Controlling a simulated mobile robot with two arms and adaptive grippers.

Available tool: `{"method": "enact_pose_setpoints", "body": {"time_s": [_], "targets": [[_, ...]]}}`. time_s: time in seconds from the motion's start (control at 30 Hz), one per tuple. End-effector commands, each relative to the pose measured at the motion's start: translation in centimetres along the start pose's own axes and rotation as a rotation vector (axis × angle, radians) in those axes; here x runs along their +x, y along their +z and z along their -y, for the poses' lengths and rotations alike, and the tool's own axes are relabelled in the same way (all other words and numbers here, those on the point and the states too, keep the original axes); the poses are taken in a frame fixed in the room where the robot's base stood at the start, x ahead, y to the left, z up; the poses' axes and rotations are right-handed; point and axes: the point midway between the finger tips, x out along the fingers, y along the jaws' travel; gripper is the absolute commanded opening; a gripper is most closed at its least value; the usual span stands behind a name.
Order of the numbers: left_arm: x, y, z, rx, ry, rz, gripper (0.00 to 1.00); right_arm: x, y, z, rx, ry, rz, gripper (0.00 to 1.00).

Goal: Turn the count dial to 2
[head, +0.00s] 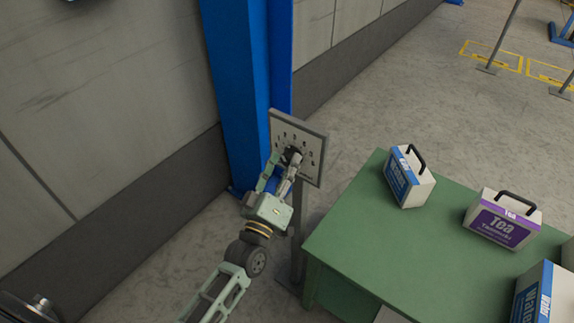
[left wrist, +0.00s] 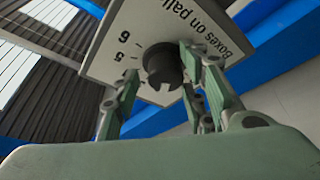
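The count dial (head: 291,152) is a dark round knob on a pale panel (head: 312,163) with numbers around it, mounted on a grey post. In the left wrist view the dial (left wrist: 161,66) shows close up, with "5", "6" and "Boxes on pall…" readable on the panel (left wrist: 112,42). Which number the dial points at cannot be told. My left gripper (head: 285,157) is at the dial with its fingers apart. In the left wrist view one finger overlaps the knob's right edge; the other stands clear on its left. My right gripper is not in view.
A blue column (head: 237,90) and a grey wall (head: 110,90) stand behind the panel. To the right, a green table (head: 375,255) carries a blue-white box (head: 408,178), a purple Tea box (head: 503,218) and a Water box (head: 545,295).

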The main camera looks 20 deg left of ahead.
Motion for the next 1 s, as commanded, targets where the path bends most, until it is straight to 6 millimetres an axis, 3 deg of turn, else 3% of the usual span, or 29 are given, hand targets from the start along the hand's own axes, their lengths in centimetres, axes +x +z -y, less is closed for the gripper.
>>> {"method": "enact_pose_setpoints", "body": {"time_s": [0.2, 0.63, 1.0], "targets": [[0.0, 0.1, 0.0, 0.0, 0.0, 0.001, 0.38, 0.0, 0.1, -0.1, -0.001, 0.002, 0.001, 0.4], [0.0, 0.0, -0.1, 0.0, 0.003, -0.001, 0.01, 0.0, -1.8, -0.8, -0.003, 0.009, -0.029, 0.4], [0.0, 0.0, -0.2, 0.088, 0.039, 0.001, 0.01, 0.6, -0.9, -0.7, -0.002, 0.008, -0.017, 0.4]]}}
